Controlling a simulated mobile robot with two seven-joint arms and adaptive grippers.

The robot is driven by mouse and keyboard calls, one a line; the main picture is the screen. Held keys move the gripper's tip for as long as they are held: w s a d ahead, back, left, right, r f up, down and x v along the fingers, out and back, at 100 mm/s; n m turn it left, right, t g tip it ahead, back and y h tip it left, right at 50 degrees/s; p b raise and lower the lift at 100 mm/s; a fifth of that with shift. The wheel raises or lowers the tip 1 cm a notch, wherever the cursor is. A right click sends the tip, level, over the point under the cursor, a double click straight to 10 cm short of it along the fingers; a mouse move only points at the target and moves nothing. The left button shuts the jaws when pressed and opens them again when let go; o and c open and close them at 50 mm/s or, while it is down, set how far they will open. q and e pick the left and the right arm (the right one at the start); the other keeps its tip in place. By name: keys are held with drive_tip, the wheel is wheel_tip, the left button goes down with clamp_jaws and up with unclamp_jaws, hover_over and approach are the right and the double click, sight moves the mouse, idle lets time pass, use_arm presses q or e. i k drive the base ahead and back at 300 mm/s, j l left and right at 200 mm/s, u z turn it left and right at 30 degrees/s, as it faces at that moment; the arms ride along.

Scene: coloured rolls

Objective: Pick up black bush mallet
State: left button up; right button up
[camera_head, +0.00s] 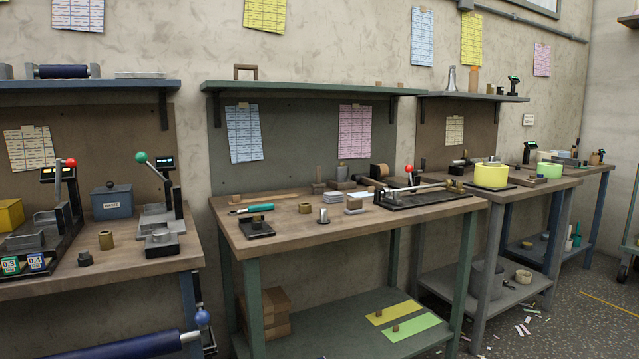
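A dark, mallet-like head with a brown round face (380,171) is at the back of the middle workbench, right of centre. It looks like the black bush mallet, but it is small and its handle cannot be made out clearly. A black fixture with a red-knobbed lever (409,170) stands just to its right and front. Neither of my grippers is in view.
The middle workbench (300,228) also holds a teal-handled tool (252,208), a black tray (257,228), and small metal parts. A shelf (310,88) hangs above its back. A left bench holds a green-knobbed press (160,200); a right bench holds a yellow roll (491,175).

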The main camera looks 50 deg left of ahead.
sight(361, 178)
drive_tip(key=u, duration=1.35)
